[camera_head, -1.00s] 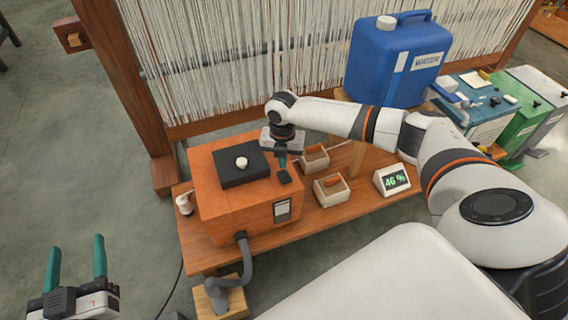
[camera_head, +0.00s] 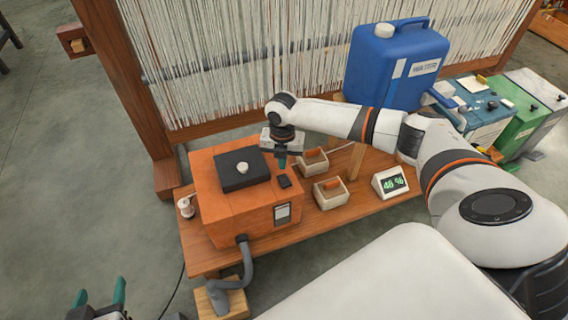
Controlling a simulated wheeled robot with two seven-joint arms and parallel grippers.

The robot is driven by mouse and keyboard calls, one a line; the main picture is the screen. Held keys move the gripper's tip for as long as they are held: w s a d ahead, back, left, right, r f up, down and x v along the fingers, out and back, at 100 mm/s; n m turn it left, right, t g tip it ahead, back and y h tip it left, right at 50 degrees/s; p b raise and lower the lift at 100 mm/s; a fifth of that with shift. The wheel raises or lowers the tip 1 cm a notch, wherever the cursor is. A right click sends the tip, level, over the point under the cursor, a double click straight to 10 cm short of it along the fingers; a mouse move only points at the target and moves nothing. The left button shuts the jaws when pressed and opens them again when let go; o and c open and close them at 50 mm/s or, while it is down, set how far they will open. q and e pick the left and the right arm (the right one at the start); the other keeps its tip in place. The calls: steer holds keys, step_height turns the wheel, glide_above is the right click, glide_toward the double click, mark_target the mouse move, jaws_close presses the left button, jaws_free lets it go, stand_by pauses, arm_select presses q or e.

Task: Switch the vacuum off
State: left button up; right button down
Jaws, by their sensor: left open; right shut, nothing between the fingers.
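The vacuum appears to be the orange box (camera_head: 222,206) on the wooden bench. A black plate (camera_head: 235,181) with a white knob (camera_head: 243,168) lies on its top. A small black piece (camera_head: 284,182), perhaps the switch, is on its top right edge; I cannot tell its position. A grey hose (camera_head: 246,264) leaves its front. My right gripper (camera_head: 282,166) is shut and empty, pointing down just behind the small black piece; I cannot tell whether it touches. My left gripper (camera_head: 101,294) is open and empty at the bottom left, away from the box.
Two small wooden trays (camera_head: 331,204) (camera_head: 306,169) and a display (camera_head: 390,183) reading about 48 % stand to the right on the bench (camera_head: 345,214). A white spool (camera_head: 185,207) stands left. A threaded loom (camera_head: 165,179) and a blue water canister (camera_head: 376,66) are behind.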

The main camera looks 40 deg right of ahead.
steer(key=shift+r+p, duration=0.35)
steer(key=shift+p, duration=0.05)
steer(key=shift+r+p, duration=0.35)
steer(key=shift+p, duration=0.05)
steer(key=shift+r+p, duration=0.3)
steer(key=shift+p, duration=0.05)
arm_select(q)
steer(key=s+a+f+g+y, duration=0.1)
steer(key=s+a+f+g, duration=0.1)
steer(key=s+f+g, duration=0.1)
steer(key=s+a+f+g+y, duration=0.1)
steer(key=s+a+f+g, duration=0.1)
steer(key=s+g, duration=0.3)
steer(key=s+f, duration=0.1)
steer(key=s, duration=0.2)
steer(key=shift+s+p, duration=0.25)
steer(key=shift+p, duration=0.1)
arm_select(e)
steer(key=shift+r, duration=0.3)
